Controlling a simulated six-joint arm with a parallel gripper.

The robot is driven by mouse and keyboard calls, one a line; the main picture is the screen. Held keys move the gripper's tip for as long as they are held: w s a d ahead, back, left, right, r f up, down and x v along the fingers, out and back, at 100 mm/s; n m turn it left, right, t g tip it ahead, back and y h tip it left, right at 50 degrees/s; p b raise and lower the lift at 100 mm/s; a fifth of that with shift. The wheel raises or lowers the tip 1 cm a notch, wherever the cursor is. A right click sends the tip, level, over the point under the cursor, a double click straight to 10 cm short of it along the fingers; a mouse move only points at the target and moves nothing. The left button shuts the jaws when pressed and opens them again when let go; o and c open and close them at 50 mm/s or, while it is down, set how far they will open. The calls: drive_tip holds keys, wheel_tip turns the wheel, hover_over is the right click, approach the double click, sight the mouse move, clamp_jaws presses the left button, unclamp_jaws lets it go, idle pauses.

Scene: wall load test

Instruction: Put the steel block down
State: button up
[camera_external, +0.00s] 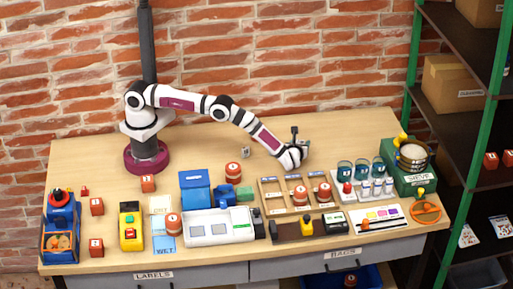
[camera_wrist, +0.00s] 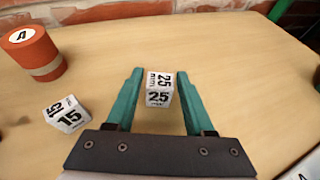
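The steel block (camera_wrist: 159,89) is a small pale grey cube marked "25" in the wrist view. In the external view my gripper (camera_external: 305,146) is low over the back of the wooden table, right of centre. The block is too small to make out there. How far the block's underside is from the table cannot be told.
A smaller cube marked "15" (camera_wrist: 69,115) and a red cylinder (camera_wrist: 32,52) stand left in the wrist view. Trays (camera_external: 272,190), blue cups (camera_external: 345,168) and a green sieve station (camera_external: 402,180) crowd the front and right. The table's back strip by the brick wall is mostly clear.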

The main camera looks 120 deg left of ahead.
drive_tip(key=shift+o, duration=0.7)
drive_tip(key=shift+r, duration=0.1)
drive_tip(key=v, duration=1.2)
drive_tip(key=shift+w+d+r, duration=0.1)
drive_tip(key=shift+d+r, duration=0.05)
drive_tip(key=shift+r, duration=0.1)
drive_tip(key=s+d+r+n+t+h, duration=0.1)
drive_tip(key=s+d+r+h, duration=0.15)
drive_tip(key=r, duration=0.35)
drive_tip(key=s+d+r+n+h, duration=0.1)
drive_tip(key=d+r, duration=0.2)
drive_tip(key=r, duration=0.3)
drive_tip(key=s+d+r+n+t+h, duration=0.1)
drive_tip(key=s+d+r, duration=0.2)
drive_tip(key=s+d, duration=0.15)
drive_tip(key=s+d+r+n+h, duration=0.2)
drive_tip(key=s+d+r, duration=0.15)
drive_tip(key=s, duration=0.25)
drive_tip(key=s+d+f+n+t+h, duration=0.1)
drive_tip(key=s+d+h, duration=0.1)
drive_tip(key=s+d, duration=0.3)
drive_tip(key=s+d+f+n+t+h, duration=0.1)
drive_tip(key=s+d, duration=0.4)
drive_tip(key=s, duration=0.9)
drive_tip(key=shift+f+n+t+h, duration=0.3)
drive_tip(key=shift+n+t+h, duration=0.1)
drive_tip(key=shift+h, duration=0.15)
